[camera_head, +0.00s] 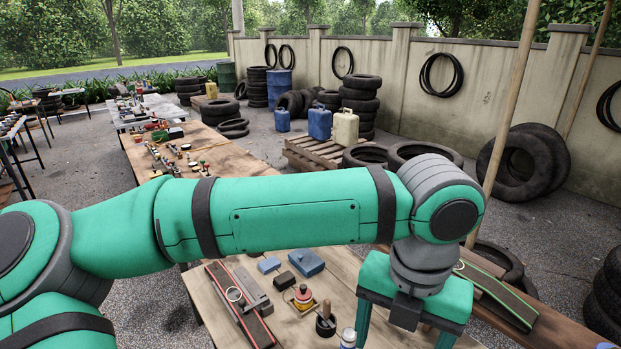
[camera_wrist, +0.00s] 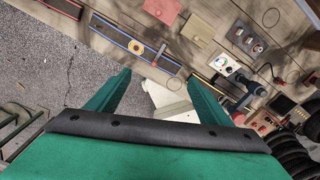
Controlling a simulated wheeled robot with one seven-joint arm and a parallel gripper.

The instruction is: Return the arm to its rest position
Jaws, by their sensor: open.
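My green arm (camera_head: 290,212) stretches across the head view from the left and bends down at the wrist on the right. My gripper (camera_head: 405,338) hangs from it over the front part of the wooden table (camera_head: 345,268), with its fingertips cut off by the lower edge. In the wrist view my gripper (camera_wrist: 160,77) has its two green fingers wide apart. I see nothing clasped between them. A cream-coloured object (camera_wrist: 168,103) shows beyond the gap, partly hidden by the gripper body; I cannot tell what it is.
The table holds a red-and-black strip (camera_head: 240,305), a blue box (camera_head: 305,262), a dark box (camera_head: 285,281) and a red-and-yellow item (camera_head: 303,296). A green-edged strip (camera_head: 500,297) lies right of my gripper. Tyres (camera_head: 523,162) and a pallet (camera_head: 310,155) stand behind. Paved ground (camera_wrist: 45,70) is open.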

